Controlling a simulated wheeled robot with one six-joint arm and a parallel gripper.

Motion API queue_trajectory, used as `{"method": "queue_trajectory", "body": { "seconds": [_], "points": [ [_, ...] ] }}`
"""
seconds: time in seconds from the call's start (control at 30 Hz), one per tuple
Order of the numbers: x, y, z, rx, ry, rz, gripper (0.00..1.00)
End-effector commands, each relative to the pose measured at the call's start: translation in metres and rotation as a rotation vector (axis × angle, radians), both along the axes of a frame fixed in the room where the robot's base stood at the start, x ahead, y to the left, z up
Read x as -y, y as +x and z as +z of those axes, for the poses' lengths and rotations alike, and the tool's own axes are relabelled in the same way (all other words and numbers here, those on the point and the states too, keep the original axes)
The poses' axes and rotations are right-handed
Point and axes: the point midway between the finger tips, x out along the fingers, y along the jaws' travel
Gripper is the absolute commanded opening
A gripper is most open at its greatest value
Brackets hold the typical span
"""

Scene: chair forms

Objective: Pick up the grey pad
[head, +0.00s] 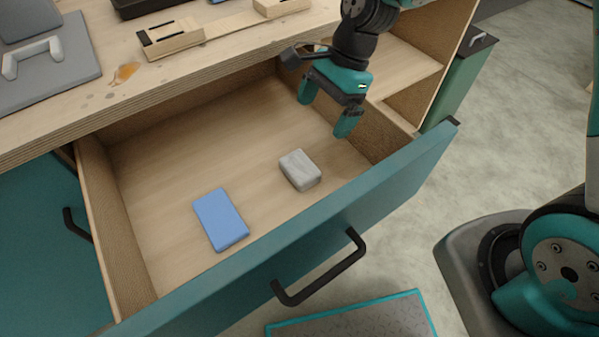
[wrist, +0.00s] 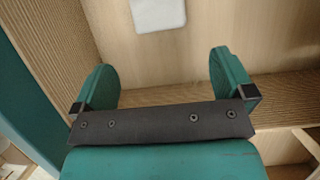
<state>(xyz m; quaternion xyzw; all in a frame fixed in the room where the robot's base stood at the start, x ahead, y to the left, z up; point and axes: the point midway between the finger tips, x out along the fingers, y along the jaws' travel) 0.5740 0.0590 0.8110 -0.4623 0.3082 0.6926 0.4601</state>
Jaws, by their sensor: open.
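The grey pad (head: 300,170) is a small block lying flat on the floor of the open drawer, towards its front panel. It also shows in the wrist view as a pale shape (wrist: 158,14), cut off by the top edge. My gripper (head: 327,117) is open and empty, above the right part of the drawer. In the head view it is above and to the right of the pad, apart from it. In the wrist view the pad lies beyond the two teal fingertips (wrist: 160,75), roughly centred between them.
A blue block (head: 221,219) lies in the drawer left of the pad. The teal drawer front (head: 400,178) with its black handle (head: 322,270) and the wooden side walls bound the space. The worktop (head: 110,95) overhangs the back. The drawer floor around the pad is clear.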

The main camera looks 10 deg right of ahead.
Motion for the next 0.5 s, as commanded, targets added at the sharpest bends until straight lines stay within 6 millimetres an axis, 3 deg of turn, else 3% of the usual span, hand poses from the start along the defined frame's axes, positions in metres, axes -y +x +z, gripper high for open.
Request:
{"method": "queue_trajectory", "body": {
  "seconds": [0.03,0.2,0.33,0.5],
  "points": [
    [-0.005,-0.003,-0.015,-0.005,-0.001,0.004,1.0],
    [-0.019,-0.009,-0.05,-0.003,-0.001,0.005,1.0],
    [-0.027,-0.012,-0.07,-0.001,0.0,0.005,1.0],
    [-0.032,-0.014,-0.081,0.001,0.0,0.005,1.0]
  ]
}}
